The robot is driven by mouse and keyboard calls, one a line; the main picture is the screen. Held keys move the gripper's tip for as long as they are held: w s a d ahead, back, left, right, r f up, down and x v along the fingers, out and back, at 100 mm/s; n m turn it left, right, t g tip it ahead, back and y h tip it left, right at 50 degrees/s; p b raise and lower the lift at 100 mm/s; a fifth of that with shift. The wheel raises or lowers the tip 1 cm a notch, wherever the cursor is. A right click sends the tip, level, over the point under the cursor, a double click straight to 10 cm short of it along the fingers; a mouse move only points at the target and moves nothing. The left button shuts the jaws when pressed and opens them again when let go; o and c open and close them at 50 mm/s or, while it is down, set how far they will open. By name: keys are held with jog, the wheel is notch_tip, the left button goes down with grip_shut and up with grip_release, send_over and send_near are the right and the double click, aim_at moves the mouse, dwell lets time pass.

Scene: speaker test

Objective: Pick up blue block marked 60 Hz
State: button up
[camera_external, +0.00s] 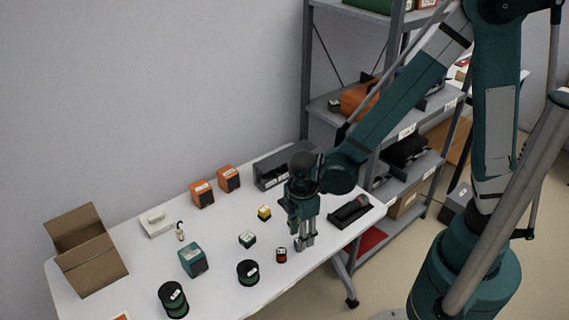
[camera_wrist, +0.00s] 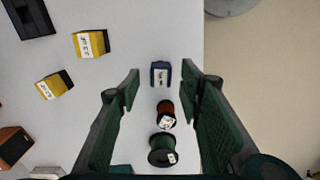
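The blue block (camera_wrist: 160,78) shows in the wrist view between my two fingertips, with gaps on both sides. It has a white label whose text is too small to read. In the external view my gripper (camera_external: 305,243) points down low over the front right part of the white table. A small bluish-purple patch shows beside the fingers there, mostly hidden by them. My gripper is open, with nothing held. I cannot tell how far the fingertips are above the table.
A red spool (camera_wrist: 165,115) and a green spool (camera_wrist: 168,150) stand near the block. Yellow blocks (camera_wrist: 91,44) lie to the left in the wrist view. The table edge is close on the right. A black tray-like item (camera_external: 350,211) lies right of my gripper.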

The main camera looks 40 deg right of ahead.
jog(key=shift+f+b, duration=0.35)
jog(key=shift+f, duration=1.25)
jog(key=c, duration=1)
